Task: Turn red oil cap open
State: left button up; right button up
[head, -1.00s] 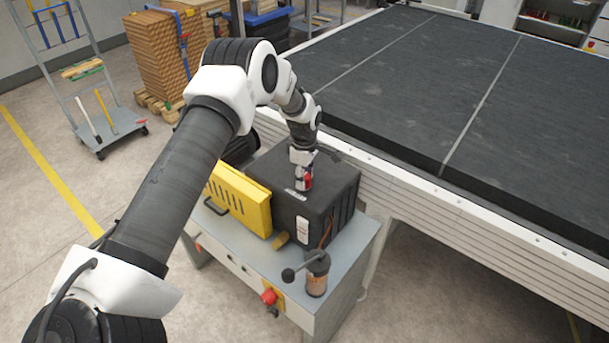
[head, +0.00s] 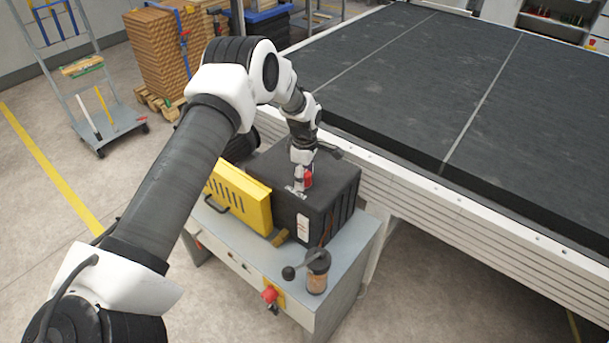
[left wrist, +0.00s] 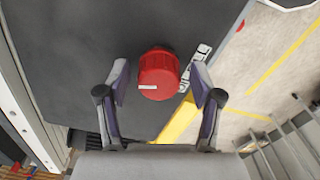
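The red oil cap (left wrist: 158,75) sits on top of the black tank (head: 330,197). It is round and ribbed, with a white mark on its face. In the head view the cap (head: 308,180) is partly hidden by my left gripper (head: 302,183). In the left wrist view my left gripper (left wrist: 160,85) is open, with one finger on each side of the cap and a gap on both sides. The tank top (left wrist: 75,50) also shows there. My right gripper is in neither view.
A yellow vented box (head: 240,197) stands beside the tank on a grey cabinet (head: 270,268). A hand pump with a lever (head: 317,270) and a red knob (head: 270,295) are at the cabinet's front. A large dark conveyor bed (head: 430,90) lies behind to the right.

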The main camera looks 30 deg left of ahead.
pick_arm(q)
notch_tip(320, 180, up, 12)
dwell(0.4)
jog(key=shift+w, duration=0.1)
dwell(0.3)
